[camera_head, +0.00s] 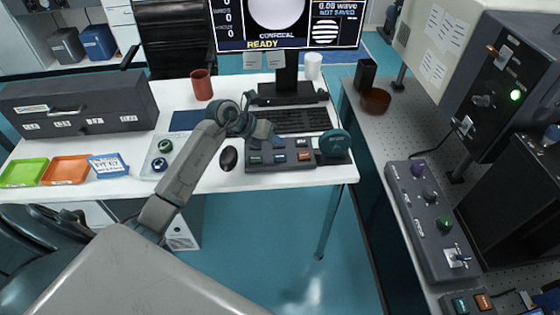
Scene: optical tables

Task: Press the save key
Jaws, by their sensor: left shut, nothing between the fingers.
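A dark grey key panel (267,167) lies at the front edge of the white desk. It bears several small coloured keys, among them a teal key (255,160), a blue key (280,158) and an orange key (304,155). Their labels are too small to read, so I cannot tell which is the save key. My left gripper (270,137) is shut and empty, above the panel's back left part. It hides some of the panel there; I cannot tell whether it touches a key. The monitor (263,44) shows "READY" and "NOT SAVED". My right gripper is not in view.
A red mug (202,84) stands farther back. A grey bench (385,133) with instruments is at right.

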